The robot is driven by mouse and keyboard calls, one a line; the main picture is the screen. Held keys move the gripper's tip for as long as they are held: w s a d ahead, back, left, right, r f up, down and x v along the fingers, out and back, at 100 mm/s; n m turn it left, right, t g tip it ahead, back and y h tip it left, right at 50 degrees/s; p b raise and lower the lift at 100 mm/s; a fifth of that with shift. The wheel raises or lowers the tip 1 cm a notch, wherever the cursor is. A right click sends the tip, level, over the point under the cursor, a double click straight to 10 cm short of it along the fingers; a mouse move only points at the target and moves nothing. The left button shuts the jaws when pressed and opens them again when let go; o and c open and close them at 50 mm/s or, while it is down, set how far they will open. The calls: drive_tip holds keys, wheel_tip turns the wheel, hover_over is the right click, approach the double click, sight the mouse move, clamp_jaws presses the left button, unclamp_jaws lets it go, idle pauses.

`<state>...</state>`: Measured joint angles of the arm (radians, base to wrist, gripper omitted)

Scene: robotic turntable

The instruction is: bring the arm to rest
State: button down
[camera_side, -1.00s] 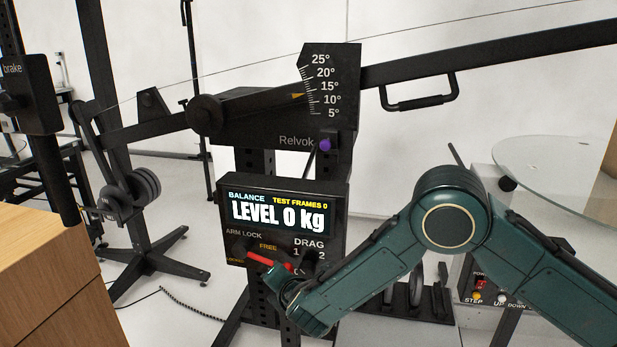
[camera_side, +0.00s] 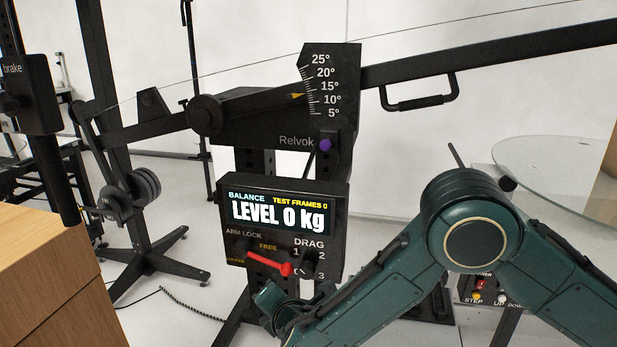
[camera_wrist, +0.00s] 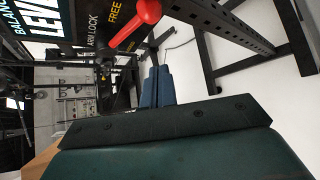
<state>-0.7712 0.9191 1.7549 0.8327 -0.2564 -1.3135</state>
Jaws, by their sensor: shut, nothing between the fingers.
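My gripper (camera_wrist: 157,86) shows in the wrist view as two blue-grey fingers side by side, shut with nothing between them. The red arm-lock lever (camera_side: 270,263) is on the front of the control box and also shows in the wrist view (camera_wrist: 135,24), above and left of the fingertips, apart from them. In the side view my teal arm stands bent at the lower right, its wrist low in front of the box. The fingers cannot be made out in the side view.
The control box (camera_side: 236,235) has a display (camera_side: 278,214) reading LEVEL 0 kg and a DRAG dial. A black boom with a handle (camera_side: 418,101) runs above. A glass disc (camera_side: 560,175) is at right, a wooden block (camera_side: 50,280) at left. Stand legs (camera_wrist: 262,60) are near the fingers.

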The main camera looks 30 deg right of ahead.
drive_tip(key=shift+v, duration=1.55)
drive_tip(key=shift+r, duration=0.1)
drive_tip(key=s+d+r+m+g, duration=0.2)
drive_tip(key=s+d+r+m, duration=0.2)
drive_tip(key=d+r+m, duration=0.5)
drive_tip(key=s+d+r+m+g, duration=0.3)
drive_tip(key=s+d+r+m, duration=0.15)
drive_tip(key=d+r, duration=0.45)
drive_tip(key=s+d+r+m+y, duration=0.1)
drive_tip(key=s+d+m, duration=0.3)
drive_tip(key=s, duration=0.8)
drive_tip(key=s+d+r+m+g+y, duration=0.1)
drive_tip(key=s+d+m, duration=0.3)
drive_tip(key=s, duration=0.9)
drive_tip(key=shift+d+r+m+g, duration=0.3)
drive_tip(key=shift+d+r+m, duration=0.15)
drive_tip(key=shift+m, duration=0.2)
